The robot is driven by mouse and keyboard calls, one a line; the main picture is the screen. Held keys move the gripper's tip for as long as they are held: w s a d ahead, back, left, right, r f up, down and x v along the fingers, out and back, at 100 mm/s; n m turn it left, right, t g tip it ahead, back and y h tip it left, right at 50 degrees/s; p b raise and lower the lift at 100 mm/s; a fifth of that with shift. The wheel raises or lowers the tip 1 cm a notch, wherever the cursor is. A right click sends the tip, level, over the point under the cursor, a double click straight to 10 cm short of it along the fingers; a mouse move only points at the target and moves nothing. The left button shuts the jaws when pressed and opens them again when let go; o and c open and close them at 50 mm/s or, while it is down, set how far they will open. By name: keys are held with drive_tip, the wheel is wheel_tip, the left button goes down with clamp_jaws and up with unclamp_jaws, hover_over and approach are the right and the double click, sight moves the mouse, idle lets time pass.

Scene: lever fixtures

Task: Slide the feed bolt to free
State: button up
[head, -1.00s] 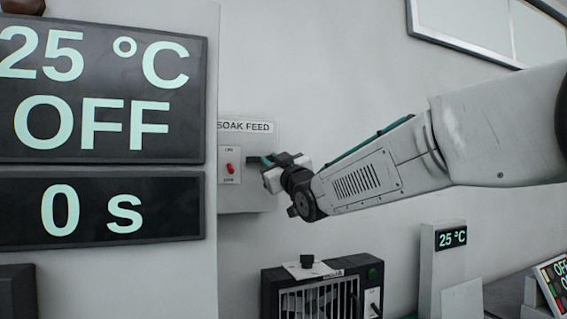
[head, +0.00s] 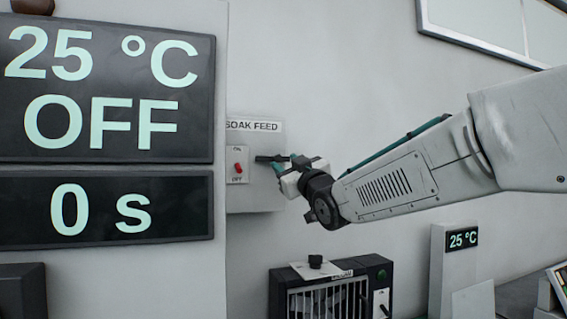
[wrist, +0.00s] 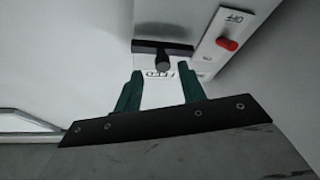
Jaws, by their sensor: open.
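The feed bolt (head: 268,158) is a dark bar on the side of a pale box below the SOAK FEED label (head: 252,126). In the wrist view the dark bolt bar (wrist: 146,47) has a round knob (wrist: 162,62) standing out from it. My gripper (head: 285,163) is just right of the bolt in the head view. In the wrist view my gripper (wrist: 160,72) is open, with its two green fingers on either side of the knob's line, just short of it. Nothing is between the fingers. Whether a fingertip touches the bolt cannot be told.
A red switch (head: 238,167) marked ON and OFF sits left of the bolt; it also shows in the wrist view (wrist: 228,44). A large display (head: 105,95) stands at left. A dark slatted unit (head: 330,290) is below my arm. The wall around is clear.

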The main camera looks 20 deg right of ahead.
drive_tip(key=v, duration=0.5)
drive_tip(key=shift+s+d, duration=0.1)
drive_tip(key=shift+f, duration=0.1)
drive_tip(key=s+d+f+m+g+h, duration=0.25)
drive_tip(key=f+g, duration=0.25)
drive_tip(key=f, duration=0.5)
drive_tip(key=s+d+f+m+g+h, duration=0.25)
drive_tip(key=s+f+g, duration=0.2)
drive_tip(key=f, duration=0.55)
drive_tip(key=s+f+m+g, duration=0.1)
drive_tip(key=s+f+g, duration=0.2)
drive_tip(key=s, duration=0.6)
drive_tip(key=s+f+g, duration=0.4)
drive_tip(key=s, duration=0.6)
drive_tip(key=s+f+m+g, duration=0.1)
drive_tip(key=s+f+g, duration=0.3)
drive_tip(key=s, duration=0.6)
drive_tip(key=shift+s+d+m, duration=0.2)
drive_tip(key=shift+d+m, duration=0.1)
drive_tip(key=shift+d, duration=0.15)
